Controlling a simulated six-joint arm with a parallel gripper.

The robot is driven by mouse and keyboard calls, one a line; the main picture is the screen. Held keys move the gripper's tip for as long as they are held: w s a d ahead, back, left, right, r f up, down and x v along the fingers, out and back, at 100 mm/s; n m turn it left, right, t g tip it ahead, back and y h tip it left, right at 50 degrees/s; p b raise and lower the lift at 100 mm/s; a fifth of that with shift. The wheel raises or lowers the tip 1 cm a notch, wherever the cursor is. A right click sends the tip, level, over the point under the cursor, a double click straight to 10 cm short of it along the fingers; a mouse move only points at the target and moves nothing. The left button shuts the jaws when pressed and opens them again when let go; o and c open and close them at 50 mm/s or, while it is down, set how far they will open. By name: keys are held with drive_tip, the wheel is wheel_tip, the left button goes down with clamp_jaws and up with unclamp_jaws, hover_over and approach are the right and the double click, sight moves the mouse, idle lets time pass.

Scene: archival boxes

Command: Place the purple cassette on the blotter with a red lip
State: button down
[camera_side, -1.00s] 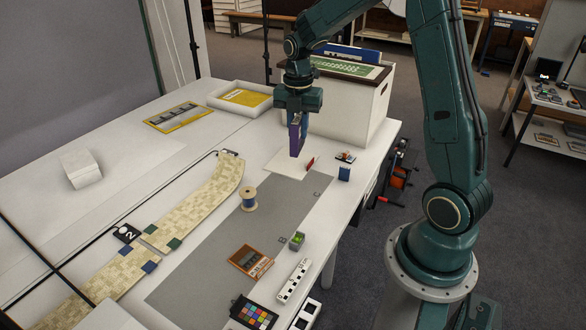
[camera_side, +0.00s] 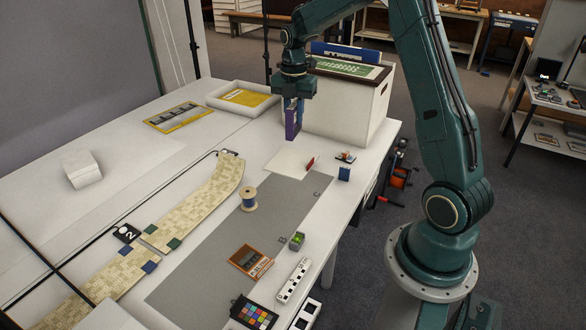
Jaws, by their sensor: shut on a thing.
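My gripper (camera_side: 293,101) points down in front of the large white box and is shut on the purple cassette (camera_side: 292,123). The cassette hangs upright on its narrow edge, above the table and apart from it. The blotter (camera_side: 288,163) is a pale flat sheet on the table, below and close to the cassette. Its red lip (camera_side: 310,163) stands up at its right side. The exact height of the cassette above the table is hard to tell.
A large white box (camera_side: 355,112) with a dark rim stands just behind and right of my gripper. A small blue block (camera_side: 344,174) and a small dark item (camera_side: 345,157) lie right of the blotter. A spool (camera_side: 248,199) stands at front left. A white tray (camera_side: 218,101) is at back left.

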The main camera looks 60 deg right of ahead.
drive_tip(key=w+d+m, duration=0.1)
drive_tip(key=w+d, duration=0.3)
drive_tip(key=d, duration=0.8)
drive_tip(key=shift+w+d+m, duration=0.3)
drive_tip(key=shift+w+m, duration=0.1)
hover_over(299, 164)
wheel_tip(299, 164, down, 16)
drive_tip(key=shift+r, duration=0.2)
drive_tip(key=shift+f, duration=2.1)
drive_tip(key=shift+f, duration=0.1)
drive_tip(key=c, duration=1.3)
unclamp_jaws()
